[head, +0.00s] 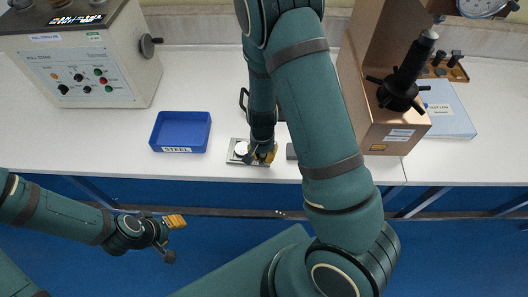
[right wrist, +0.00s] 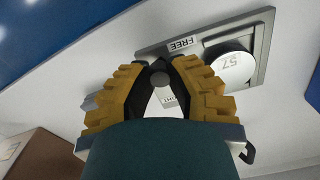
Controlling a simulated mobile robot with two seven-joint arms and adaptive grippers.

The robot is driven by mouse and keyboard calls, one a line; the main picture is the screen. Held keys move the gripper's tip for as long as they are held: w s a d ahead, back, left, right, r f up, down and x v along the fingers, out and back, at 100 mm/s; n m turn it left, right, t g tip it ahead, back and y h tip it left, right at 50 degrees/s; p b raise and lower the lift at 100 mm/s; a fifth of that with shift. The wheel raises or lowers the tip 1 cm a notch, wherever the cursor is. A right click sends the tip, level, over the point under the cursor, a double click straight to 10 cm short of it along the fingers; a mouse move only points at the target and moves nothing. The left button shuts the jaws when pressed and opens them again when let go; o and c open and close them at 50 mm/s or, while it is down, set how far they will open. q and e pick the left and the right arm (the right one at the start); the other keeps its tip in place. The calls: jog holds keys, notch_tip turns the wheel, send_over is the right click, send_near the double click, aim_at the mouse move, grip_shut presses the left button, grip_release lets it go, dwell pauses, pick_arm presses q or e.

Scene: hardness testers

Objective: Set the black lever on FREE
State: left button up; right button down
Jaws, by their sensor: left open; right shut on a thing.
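In the right wrist view the black lever (right wrist: 160,72) shows as a dark rounded end between my right gripper's yellow fingertips (right wrist: 160,66). The fingers close around it, and the rest of it is hidden. The FREE label (right wrist: 183,43) lies on the grey plate (right wrist: 262,42) just beyond the fingertips. A second label (right wrist: 168,98) is partly covered between the fingers. A white round piece marked 57 (right wrist: 229,68) sits on the plate. In the head view my right gripper (head: 262,156) is at the plate's right end. My left gripper (head: 173,239) is open and empty, low in front of the bench.
A blue tray (head: 181,131) stands left of the plate. A tester with buttons (head: 84,70) is at the back left, and a brown tester (head: 385,128) at the right. A black loop (head: 243,99) shows behind my right arm. The bench between tray and left tester is clear.

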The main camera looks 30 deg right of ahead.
aim_at(262, 156)
jog(key=shift+a, duration=0.1)
dwell(0.4)
jog(key=c, duration=0.8)
grip_release()
jog(key=shift+c, duration=0.2)
notch_tip(262, 156, up, 12)
jog(key=s+a+f+n+t+y, duration=0.1)
jog(key=s+a+f+n+y, duration=0.1)
jog(key=a+f, duration=0.4)
jog(key=s+a+f+n+t+y, duration=0.1)
jog(key=s+a+f+n+y, duration=0.1)
jog(key=s+a+f+n, duration=0.3)
notch_tip(262, 156, down, 4)
jog(key=shift+s+a+r+n, duration=0.15)
jog(key=shift+a+n, duration=0.15)
jog(key=shift+a, duration=0.8)
